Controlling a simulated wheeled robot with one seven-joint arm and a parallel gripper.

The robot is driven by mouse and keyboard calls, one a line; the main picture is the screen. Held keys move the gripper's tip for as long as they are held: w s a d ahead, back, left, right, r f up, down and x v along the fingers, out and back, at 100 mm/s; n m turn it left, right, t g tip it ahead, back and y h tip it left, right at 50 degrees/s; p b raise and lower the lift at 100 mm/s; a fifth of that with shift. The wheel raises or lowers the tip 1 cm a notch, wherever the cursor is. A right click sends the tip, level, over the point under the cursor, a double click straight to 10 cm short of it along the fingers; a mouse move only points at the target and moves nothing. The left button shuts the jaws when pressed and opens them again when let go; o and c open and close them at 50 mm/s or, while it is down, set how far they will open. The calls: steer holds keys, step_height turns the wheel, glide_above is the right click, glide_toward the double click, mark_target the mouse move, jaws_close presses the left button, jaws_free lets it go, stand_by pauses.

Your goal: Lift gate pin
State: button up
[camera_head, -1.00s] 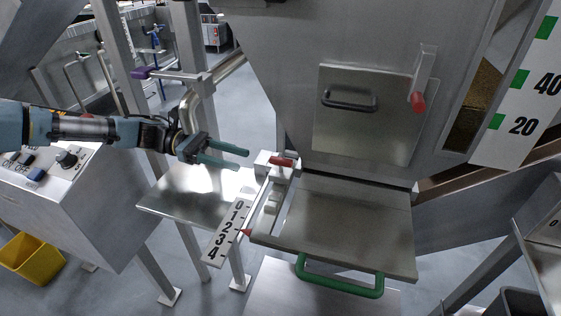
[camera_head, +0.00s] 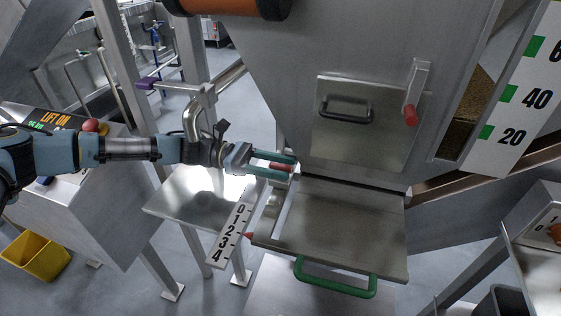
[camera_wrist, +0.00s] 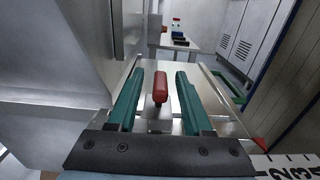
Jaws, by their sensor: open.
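The gate pin has a red handle (camera_head: 281,167) and sits at the left end of the slide gate, below the hopper. In the wrist view the red handle (camera_wrist: 160,88) stands between my two green fingers, with a visible gap on each side. My gripper (camera_head: 282,168) is open around the handle in the head view; it also shows in the wrist view (camera_wrist: 158,92). The pin's lower part is hidden. The flat metal gate plate (camera_head: 330,222) with its green handle (camera_head: 335,280) extends out toward the front.
A 0 to 4 scale (camera_head: 232,232) lies left of the gate, with a red pointer by it. The hopper wall (camera_head: 270,60) rises close behind my fingers. A control box (camera_head: 75,200) and a yellow bin (camera_head: 34,258) are at left.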

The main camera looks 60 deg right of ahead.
steer(key=shift+s, duration=0.15)
steer(key=shift+c, duration=0.3)
jaws_close()
stand_by(1.1)
